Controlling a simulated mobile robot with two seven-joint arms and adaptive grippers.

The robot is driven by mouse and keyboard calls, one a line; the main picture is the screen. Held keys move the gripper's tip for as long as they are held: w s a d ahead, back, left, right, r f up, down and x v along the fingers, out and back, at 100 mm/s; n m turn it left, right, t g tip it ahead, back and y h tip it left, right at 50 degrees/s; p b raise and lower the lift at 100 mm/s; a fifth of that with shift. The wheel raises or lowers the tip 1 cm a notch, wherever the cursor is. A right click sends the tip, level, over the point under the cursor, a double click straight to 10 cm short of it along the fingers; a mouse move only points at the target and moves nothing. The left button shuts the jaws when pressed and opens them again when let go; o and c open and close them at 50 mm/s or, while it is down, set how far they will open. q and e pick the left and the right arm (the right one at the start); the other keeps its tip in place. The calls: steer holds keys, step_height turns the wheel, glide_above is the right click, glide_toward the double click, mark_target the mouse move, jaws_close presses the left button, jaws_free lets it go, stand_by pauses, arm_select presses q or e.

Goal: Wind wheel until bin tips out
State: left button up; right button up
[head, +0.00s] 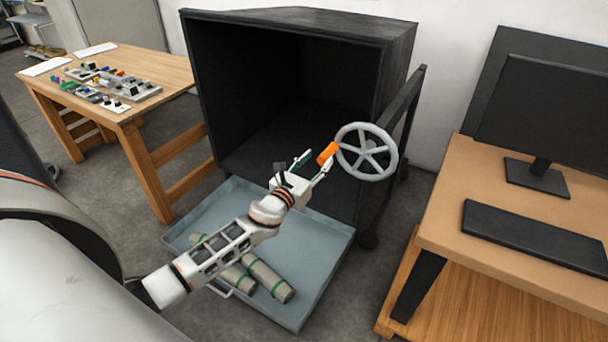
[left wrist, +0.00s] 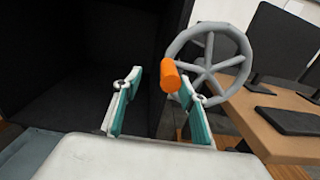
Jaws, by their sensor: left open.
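A grey spoked wheel (head: 366,151) is mounted at the right side of a large black bin (head: 300,16). Its orange handle (head: 327,153) sticks out from the left part of the rim. The bin stands upright with its open side facing me. My left gripper (head: 313,164) is open, with its fingertips close to the handle. In the left wrist view the wheel (left wrist: 168,55) is ahead, and the handle (left wrist: 171,76) appears between the open fingers (left wrist: 160,92), nearer the right one. I cannot tell whether a finger touches it. My right gripper is not in view.
A blue-grey tray (head: 325,240) with grey rolls (head: 268,275) banded in green lies on the floor before the bin. A wooden table (head: 165,75) with small parts stands left. A desk (head: 470,225) with monitor and keyboard (head: 535,238) stands right.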

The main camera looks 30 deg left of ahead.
arm_select(q)
steer(key=s, duration=0.8)
steer(key=shift+s, duration=0.15)
steer(key=shift+a, duration=0.1)
steer(key=s+d+f+n+g, duration=0.3)
steer(key=s+d+f+n, duration=0.2)
steer(key=s+f+n, duration=0.6)
steer(key=s+d+f+n+g+h, duration=0.1)
steer(key=s+d+f+n+g, duration=0.3)
steer(key=s+f+n, duration=0.8)
steer(key=s+d+n, duration=0.2)
steer(key=s+n, duration=0.2)
steer(key=n, duration=0.5)
steer(key=shift+s+f+g, duration=0.15)
steer(key=shift+s+g, duration=0.15)
steer(key=shift+s, duration=0.05)
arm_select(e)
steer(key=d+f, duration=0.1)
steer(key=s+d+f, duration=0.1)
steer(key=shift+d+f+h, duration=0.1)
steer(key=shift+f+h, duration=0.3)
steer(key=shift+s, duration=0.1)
